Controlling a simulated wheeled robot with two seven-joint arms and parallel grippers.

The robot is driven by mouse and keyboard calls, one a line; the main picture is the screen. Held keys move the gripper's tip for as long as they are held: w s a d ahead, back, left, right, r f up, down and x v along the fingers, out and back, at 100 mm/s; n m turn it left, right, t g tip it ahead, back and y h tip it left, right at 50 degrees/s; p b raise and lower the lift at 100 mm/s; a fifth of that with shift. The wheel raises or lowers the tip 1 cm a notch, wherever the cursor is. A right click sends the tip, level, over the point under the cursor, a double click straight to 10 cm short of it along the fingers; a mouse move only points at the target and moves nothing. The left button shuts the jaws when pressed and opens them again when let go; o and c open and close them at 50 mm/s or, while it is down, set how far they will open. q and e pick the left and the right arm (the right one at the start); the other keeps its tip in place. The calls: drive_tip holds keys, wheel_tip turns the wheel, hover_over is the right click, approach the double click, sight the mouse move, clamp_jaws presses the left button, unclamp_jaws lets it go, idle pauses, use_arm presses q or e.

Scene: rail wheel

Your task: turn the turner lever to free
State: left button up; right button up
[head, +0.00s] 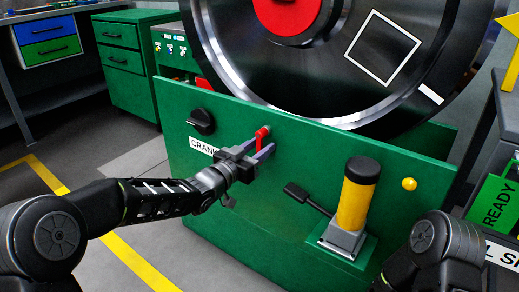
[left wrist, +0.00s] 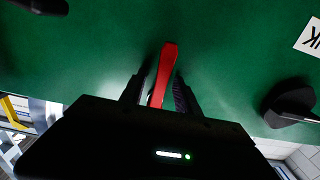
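A red lever (head: 262,138) sticks out from the front of the green panel (head: 225,118), below the large wheel. It looks like the turner lever, but no label for it is readable. My left gripper (head: 259,147) is at the lever, with one finger on either side of it. In the left wrist view the red lever (left wrist: 163,75) stands between the two spread fingers, with a narrow gap visible beside it. Its lower end is hidden by the gripper body. My right gripper is out of view; only part of the right arm shows at the lower right.
A black knob (head: 201,121) sits left of the lever, above a partly hidden white label (head: 203,146). A black handle (head: 307,198) and a yellow cylinder (head: 355,202) with a black cap stand to the right. A large dark wheel (head: 345,60) rises behind the panel.

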use_arm(q)
clamp_jaws()
idle(0.3)
idle(1.1)
